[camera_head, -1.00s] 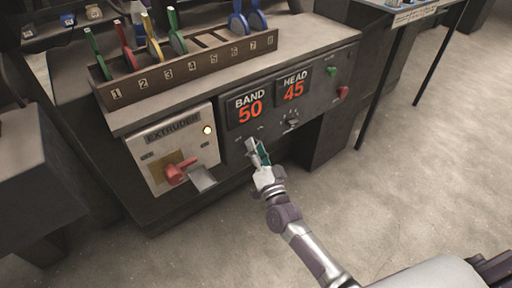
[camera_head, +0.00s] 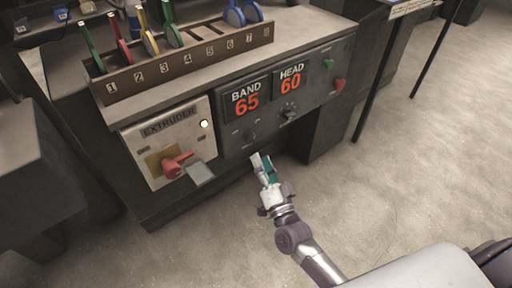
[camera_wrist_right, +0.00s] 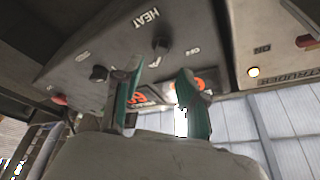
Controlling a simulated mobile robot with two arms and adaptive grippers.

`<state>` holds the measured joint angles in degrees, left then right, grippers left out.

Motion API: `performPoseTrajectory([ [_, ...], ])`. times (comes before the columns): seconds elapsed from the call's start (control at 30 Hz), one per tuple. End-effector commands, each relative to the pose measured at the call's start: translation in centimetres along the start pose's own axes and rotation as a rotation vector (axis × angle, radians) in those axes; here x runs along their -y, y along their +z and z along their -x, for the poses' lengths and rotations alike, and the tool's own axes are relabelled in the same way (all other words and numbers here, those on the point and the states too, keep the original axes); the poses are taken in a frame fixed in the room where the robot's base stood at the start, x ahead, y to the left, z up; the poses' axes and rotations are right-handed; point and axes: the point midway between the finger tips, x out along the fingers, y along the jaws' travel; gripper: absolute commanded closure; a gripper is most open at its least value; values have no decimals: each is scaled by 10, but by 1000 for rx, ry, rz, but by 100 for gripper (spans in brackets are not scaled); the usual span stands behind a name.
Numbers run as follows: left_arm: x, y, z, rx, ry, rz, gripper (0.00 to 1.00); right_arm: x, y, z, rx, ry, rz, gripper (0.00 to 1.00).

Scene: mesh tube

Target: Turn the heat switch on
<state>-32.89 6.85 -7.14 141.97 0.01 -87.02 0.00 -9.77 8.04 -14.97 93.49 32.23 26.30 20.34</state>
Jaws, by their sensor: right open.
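The heat switch is a small dark knob (camera_head: 250,136) under the BAND display on the grey control panel (camera_head: 318,95). In the right wrist view the knob (camera_wrist_right: 160,46) shows upside down, with HEAT and ON labels beside it. My right gripper (camera_head: 263,162) is in front of and below the panel, apart from the knob. In the wrist view its two green-padded fingers (camera_wrist_right: 160,90) are spread with nothing between them. The BAND display (camera_head: 247,99) reads 65 and the HEAD display (camera_head: 290,80) reads 60. My left gripper is not in view.
A second knob (camera_head: 288,113) sits below HEAD. The extruder box (camera_head: 140,157) has a red handle (camera_head: 176,164) and a lit lamp (camera_head: 204,124). A numbered rack (camera_head: 188,60) of coloured tools stands on top. The floor at right is clear.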

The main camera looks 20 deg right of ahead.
Motion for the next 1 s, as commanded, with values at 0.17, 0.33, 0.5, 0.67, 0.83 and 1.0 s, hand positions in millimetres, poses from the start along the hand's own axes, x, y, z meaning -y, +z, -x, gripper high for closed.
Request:
performPoseTrajectory([
  [0.17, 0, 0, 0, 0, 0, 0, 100, -1, 1, 32, 3, 1, 0, 58],
  [0.33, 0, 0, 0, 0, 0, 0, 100, 0, 0, 46, 1, 0, 0, 58],
  [0.5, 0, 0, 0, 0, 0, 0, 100, 0, 0, 48, 0, 0, 0, 58],
  [0.67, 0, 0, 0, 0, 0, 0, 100, 0, 0, 48, 0, 0, 0, 58],
  [0.83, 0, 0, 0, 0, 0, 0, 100, 0, 0, 48, 0, 0, 0, 58],
  [1.0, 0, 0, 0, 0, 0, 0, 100, 3, 5, 48, 39, 5, 16, 58],
])
